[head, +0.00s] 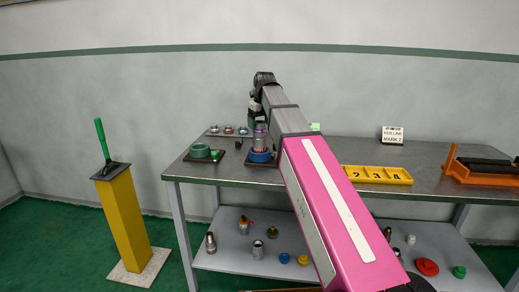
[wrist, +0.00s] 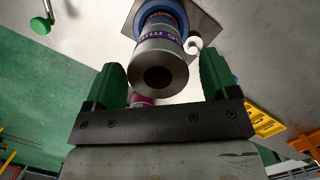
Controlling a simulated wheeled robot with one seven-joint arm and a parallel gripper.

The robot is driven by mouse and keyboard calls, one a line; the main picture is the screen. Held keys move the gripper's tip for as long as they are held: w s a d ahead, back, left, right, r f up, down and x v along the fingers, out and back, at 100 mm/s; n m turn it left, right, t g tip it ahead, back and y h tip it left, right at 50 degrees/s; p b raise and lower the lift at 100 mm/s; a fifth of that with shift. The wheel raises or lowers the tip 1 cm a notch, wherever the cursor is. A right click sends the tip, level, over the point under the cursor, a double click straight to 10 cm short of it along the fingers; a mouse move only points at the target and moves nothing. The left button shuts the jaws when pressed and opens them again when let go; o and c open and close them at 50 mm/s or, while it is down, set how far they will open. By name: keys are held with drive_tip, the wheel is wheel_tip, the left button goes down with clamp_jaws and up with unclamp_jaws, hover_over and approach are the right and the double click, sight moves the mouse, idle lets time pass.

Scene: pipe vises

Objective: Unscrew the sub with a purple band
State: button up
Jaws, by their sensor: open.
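The sub with a purple band (head: 260,139) is a grey metal cylinder standing upright in a blue vise (head: 260,156) on the table. In the wrist view the sub (wrist: 160,70) shows its open end, with the purple band behind it. The blue vise shows above it at the top of that view (wrist: 150,8). My gripper (wrist: 163,72) is open, with its two green fingers on either side of the sub's near end in the picture. I cannot tell whether they touch it.
A green vise (head: 200,150) stands left of the blue one. A yellow numbered tray (head: 377,175) and an orange rack (head: 482,170) are to the right. A yellow post (head: 122,222) stands left of the table. Loose fittings lie on the lower shelf (head: 225,262).

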drive_tip(key=shift+m, duration=1.1)
drive_tip(key=shift+a, duration=0.1)
drive_tip(key=c, duration=0.9)
drive_tip(key=n, duration=0.6)
drive_tip(key=shift+g+y, duration=0.3)
drive_tip(key=shift+y, duration=0.1)
drive_tip(key=n+g, duration=0.1)
drive_tip(key=n, duration=0.6)
drive_tip(key=shift+n, duration=0.7)
